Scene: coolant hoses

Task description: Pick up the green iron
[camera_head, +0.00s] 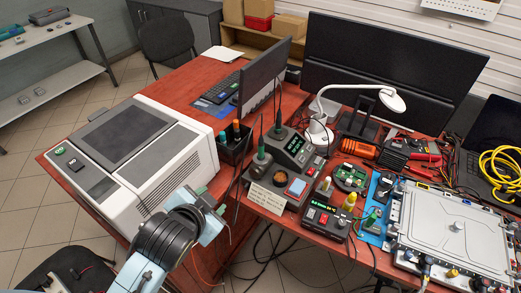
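Two slim dark green soldering irons stand upright at the soldering station (295,148) on the red-brown desk. One iron (278,118) is at the back beside the display unit, and the other iron (261,148) is in a holder nearer the front left. I cannot tell which one is meant by the green iron. My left gripper (211,200) is low in front of the white machine, to the left of and nearer than the station, apart from both irons. It is small and partly hidden by my arm, so its opening is unclear. My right gripper is not in view.
A bulky white machine (135,150) stands at the left. A black holder with orange and green handles (236,143) is beside the irons. A white lamp (318,125), a monitor (262,78) and a small red-fronted unit (326,221) crowd the station. Cables hang below the desk edge.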

